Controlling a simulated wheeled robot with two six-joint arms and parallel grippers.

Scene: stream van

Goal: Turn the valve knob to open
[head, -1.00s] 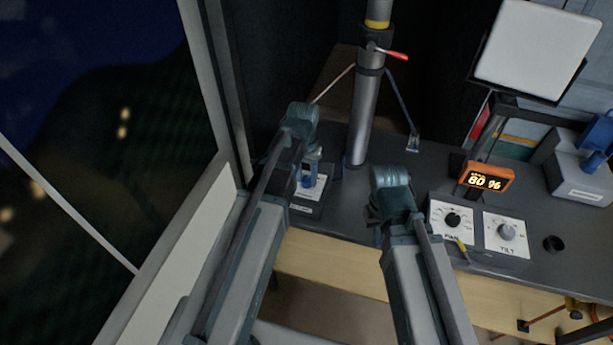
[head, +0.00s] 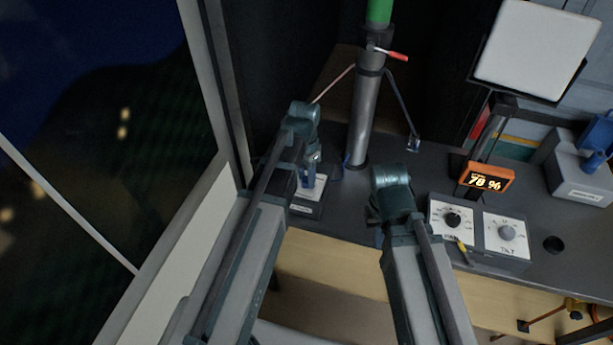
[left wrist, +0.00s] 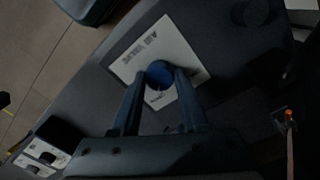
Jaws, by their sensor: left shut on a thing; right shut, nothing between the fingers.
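The blue valve knob (left wrist: 158,72) sits on a white plate (left wrist: 135,60) lettered "AIR VALVE" in the left wrist view. My left gripper (left wrist: 160,84) has a finger on each side of the knob and is shut on it. In the head view the knob (head: 307,181) shows partly behind my left gripper (head: 311,168). I cannot read how far the knob is turned. My right gripper (head: 379,232) is low over the desk's front edge, mostly hidden by its own arm, and empty.
A grey mast (head: 364,120) with a green band (head: 379,11) and red handle (head: 392,54) stands behind the valve. To the right are an orange display (head: 487,179) reading 78 %, a two-dial box (head: 506,233) and a white panel (head: 530,48). A window is left.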

